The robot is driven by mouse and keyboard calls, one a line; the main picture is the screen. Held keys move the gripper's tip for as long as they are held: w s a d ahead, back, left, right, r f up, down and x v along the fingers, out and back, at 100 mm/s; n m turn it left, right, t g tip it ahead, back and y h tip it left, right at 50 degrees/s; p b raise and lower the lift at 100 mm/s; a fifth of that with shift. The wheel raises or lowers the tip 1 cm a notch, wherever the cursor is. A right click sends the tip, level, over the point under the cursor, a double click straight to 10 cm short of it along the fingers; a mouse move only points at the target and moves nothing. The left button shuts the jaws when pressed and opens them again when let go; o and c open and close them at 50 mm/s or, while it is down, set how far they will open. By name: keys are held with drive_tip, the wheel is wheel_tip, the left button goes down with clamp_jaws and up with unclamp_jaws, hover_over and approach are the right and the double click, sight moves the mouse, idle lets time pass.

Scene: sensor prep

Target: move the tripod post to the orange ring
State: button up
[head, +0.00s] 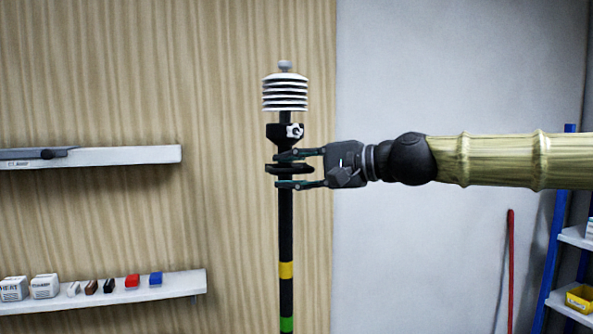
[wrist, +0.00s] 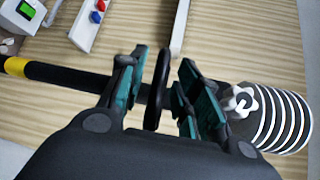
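The tripod post (head: 286,225) stands upright in the head view, black with a yellow band and a green band. A white louvred sensor shield (head: 285,93) tops it, with a black clamp and white knob (head: 294,131) below. My gripper (head: 284,170) reaches in from the right, with one finger above and one below a black disc (head: 289,168) on the post. In the wrist view the fingers (wrist: 158,85) are apart, with gaps on both sides of the disc (wrist: 157,90). The post's foot is out of frame. The orange ring is not in view.
A wood-panelled wall stands behind, with an upper shelf (head: 110,156) and a lower shelf (head: 180,285) at left. The lower shelf holds small devices and coloured blocks. At right are a red pole (head: 509,265) and a blue rack (head: 556,230) with a yellow bin (head: 580,297).

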drive_tip(key=v, duration=1.2)
drive_tip(key=shift+d, duration=0.2)
drive_tip(key=shift+w, duration=0.1)
